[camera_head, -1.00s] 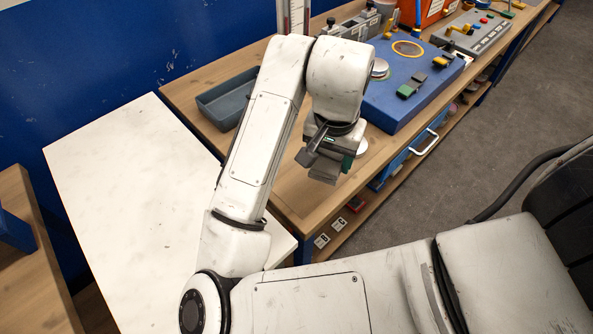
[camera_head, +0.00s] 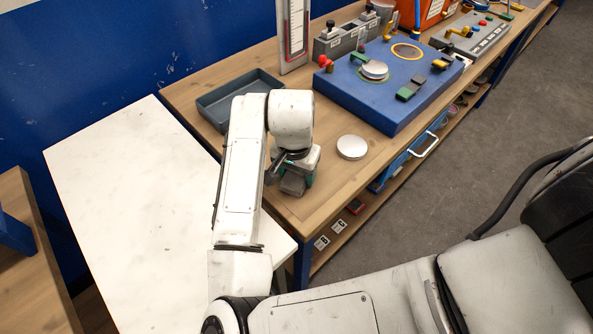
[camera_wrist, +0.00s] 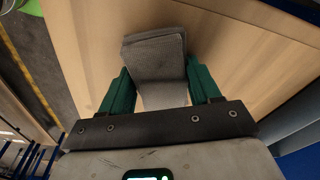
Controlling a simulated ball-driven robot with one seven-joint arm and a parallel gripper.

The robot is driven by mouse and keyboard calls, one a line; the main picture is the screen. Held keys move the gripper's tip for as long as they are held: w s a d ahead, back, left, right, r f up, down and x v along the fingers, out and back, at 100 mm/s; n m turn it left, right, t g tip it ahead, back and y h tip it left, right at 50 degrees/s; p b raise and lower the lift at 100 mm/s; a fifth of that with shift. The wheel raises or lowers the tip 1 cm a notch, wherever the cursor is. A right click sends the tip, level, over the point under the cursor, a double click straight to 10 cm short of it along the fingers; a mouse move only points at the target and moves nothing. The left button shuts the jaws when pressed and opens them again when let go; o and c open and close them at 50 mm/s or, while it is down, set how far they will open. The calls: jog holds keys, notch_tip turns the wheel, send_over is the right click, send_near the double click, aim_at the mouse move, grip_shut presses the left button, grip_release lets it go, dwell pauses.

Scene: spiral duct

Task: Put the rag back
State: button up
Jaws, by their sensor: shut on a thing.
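My gripper (camera_wrist: 160,88) has its green fingers on either side of a folded grey rag (camera_wrist: 155,52), which sticks out beyond the fingertips in the wrist view. In the head view my gripper (camera_head: 293,178) is low over the wooden bench, with the grey rag (camera_head: 291,187) at its lower end. I cannot tell whether the rag touches the bench top. A dark grey shallow tray (camera_head: 213,116) stands on the bench to the left and behind my gripper. My arm hides its front right part; the visible inside looks empty.
A blue box (camera_head: 393,113) with fittings stands on the bench to the right. A round silver disc (camera_head: 351,147) lies on the wood in front of it. A white-topped table (camera_head: 120,190) adjoins the bench at left. The bench (camera_head: 322,187) has bare wood around my gripper.

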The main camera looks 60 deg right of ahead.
aim_at(296, 178)
jog(key=shift+f+b, duration=0.45)
jog(key=shift+f, duration=0.05)
jog(key=o, duration=0.7)
jog(key=shift+c, duration=0.2)
jog(key=o, duration=0.4)
jog(key=shift+s+f, duration=0.1)
jog(key=shift+f, duration=0.05)
jog(key=shift+c, duration=0.2)
jog(key=shift+r+p, duration=0.4)
jog(key=shift+r, duration=0.1)
notch_tip(296, 178, up, 12)
jog(key=a, duration=0.1)
jog(key=shift+a+r, duration=0.15)
jog(key=shift+r, duration=0.05)
jog(key=shift+s, duration=0.15)
